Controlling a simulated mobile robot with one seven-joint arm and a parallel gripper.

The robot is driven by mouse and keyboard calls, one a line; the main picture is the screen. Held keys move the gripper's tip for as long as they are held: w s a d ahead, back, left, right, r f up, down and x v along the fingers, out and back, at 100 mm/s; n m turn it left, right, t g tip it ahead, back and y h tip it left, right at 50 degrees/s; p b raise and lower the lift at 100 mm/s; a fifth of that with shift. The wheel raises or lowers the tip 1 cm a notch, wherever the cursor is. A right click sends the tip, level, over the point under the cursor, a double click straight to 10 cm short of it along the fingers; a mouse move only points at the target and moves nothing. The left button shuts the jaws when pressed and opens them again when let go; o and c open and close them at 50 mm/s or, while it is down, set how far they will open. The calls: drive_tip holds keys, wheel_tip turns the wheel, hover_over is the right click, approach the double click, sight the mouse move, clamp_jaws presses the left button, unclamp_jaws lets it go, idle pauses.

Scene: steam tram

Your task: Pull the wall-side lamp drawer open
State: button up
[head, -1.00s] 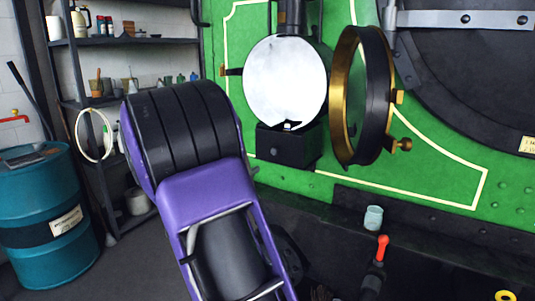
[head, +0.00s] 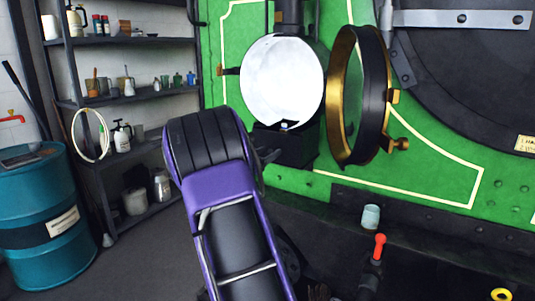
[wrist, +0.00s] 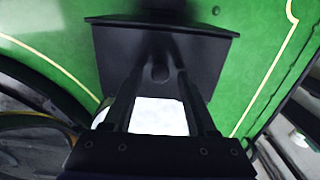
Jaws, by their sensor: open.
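The lamp's black box (head: 298,148) sits under a round white reflector (head: 282,82) on the green engine front. My gripper (head: 272,156) is at the left part of the box face, mostly hidden behind my purple arm. In the wrist view, the dark box front (wrist: 205,62) fills the upper middle, with the reflector (wrist: 160,118) below it, so this view looks upside down. A small dark knob (wrist: 160,74) shows between the two open fingertips (wrist: 160,80). I cannot tell whether the fingers touch it. The drawer appears closed against the box.
The lamp's brass-rimmed glass door (head: 360,95) stands swung open to the right. A glass jar (head: 371,216) and a red-handled lever (head: 379,247) are below right. Shelves (head: 130,105) and a teal barrel (head: 42,220) stand left.

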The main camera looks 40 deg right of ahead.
clamp_jaws()
idle(1.4)
